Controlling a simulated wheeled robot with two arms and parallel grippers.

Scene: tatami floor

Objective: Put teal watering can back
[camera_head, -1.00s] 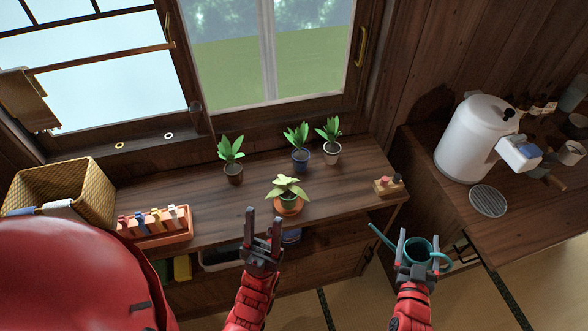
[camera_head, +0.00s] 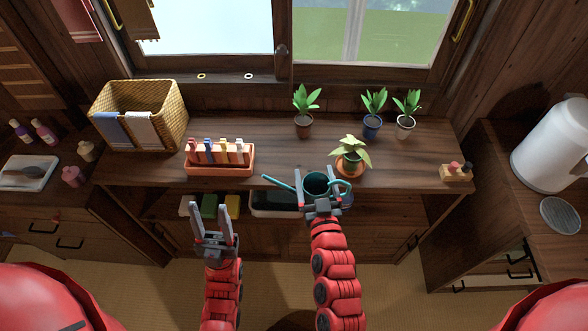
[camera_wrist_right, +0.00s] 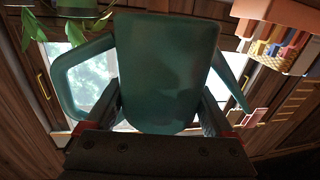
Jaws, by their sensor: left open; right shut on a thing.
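The teal watering can (camera_head: 316,184) is held in my right gripper (camera_head: 322,200), in front of the wooden counter's front edge. Its spout points left and its handle is on the right. In the right wrist view the can (camera_wrist_right: 165,70) fills the middle, between the two fingers. My left gripper (camera_head: 214,226) is open and empty, lower and to the left of the can, in front of the shelf.
The counter (camera_head: 250,133) holds several potted plants, one on an orange saucer (camera_head: 341,187) just right of the can. An orange tray of colored items (camera_head: 221,171) and a wicker basket (camera_head: 167,98) stand left. A shelf below holds a yellow-lidded item (camera_head: 209,206) and others.

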